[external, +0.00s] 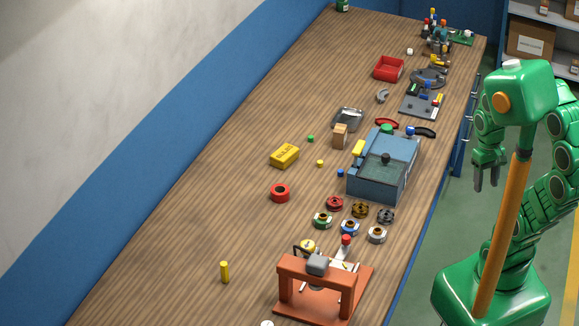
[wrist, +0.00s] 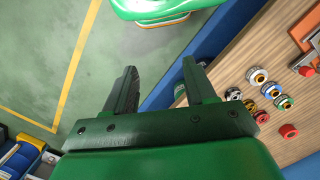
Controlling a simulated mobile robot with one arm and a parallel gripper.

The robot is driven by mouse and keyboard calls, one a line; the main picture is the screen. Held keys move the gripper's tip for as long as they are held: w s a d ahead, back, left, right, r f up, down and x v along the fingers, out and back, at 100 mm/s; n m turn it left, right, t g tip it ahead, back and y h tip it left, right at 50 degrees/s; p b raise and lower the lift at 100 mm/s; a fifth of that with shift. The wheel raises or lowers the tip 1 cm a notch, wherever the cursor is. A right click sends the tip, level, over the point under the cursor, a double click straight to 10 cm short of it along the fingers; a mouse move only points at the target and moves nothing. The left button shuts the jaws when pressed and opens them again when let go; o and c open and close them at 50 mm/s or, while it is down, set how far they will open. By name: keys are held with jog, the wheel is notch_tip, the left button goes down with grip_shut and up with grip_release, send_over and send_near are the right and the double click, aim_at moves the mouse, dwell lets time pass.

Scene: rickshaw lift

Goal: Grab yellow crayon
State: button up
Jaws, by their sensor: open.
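A small yellow cylinder (external: 224,271), which looks like the yellow crayon, stands upright on the wooden table's near left part in the external view. It does not show in the wrist view. My green gripper (external: 487,182) hangs off the table's right side, over the floor, with its fingers pointing down. It is far from the yellow cylinder. In the wrist view my gripper (wrist: 159,64) has its two dark fingers apart with nothing between them.
An orange-red press (external: 315,285) stands right of the cylinder. A blue-grey box (external: 375,185), several coloured rings, a red ring (external: 280,193) and a yellow box (external: 284,156) lie farther back. The wooden table (external: 150,270) is clear around the cylinder. A wall borders the left.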

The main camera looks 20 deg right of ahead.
jog(key=w+a+f+n+t, duration=0.1)
jog(key=w+a+n+t, duration=0.2)
jog(key=w, duration=0.8)
jog(key=w+a+f+n+t, duration=0.15)
jog(key=w+a, duration=0.35)
jog(key=w, duration=0.6)
jog(key=w+a+f+n+t+y, duration=0.1)
jog(key=w+a+n+t, duration=0.1)
jog(key=w+a, duration=0.55)
jog(key=w+a+n+t+y, duration=0.15)
jog(key=w+a, duration=0.25)
jog(key=a, duration=0.7)
jog(key=n+g+y, duration=0.5)
jog(key=n+y, duration=0.4)
jog(key=y, duration=0.2)
send_over(224, 263)
jog(key=d, duration=0.5)
notch_tip(224, 263, down, 6)
jog(key=f, duration=0.1)
jog(key=shift+s+a+f, duration=0.1)
jog(key=shift+s+f, duration=0.05)
jog(key=shift+f, duration=1.45)
jog(key=shift+s+a+f, duration=0.1)
jog(key=shift+f, duration=1.5)
jog(key=shift+x, duration=2.45)
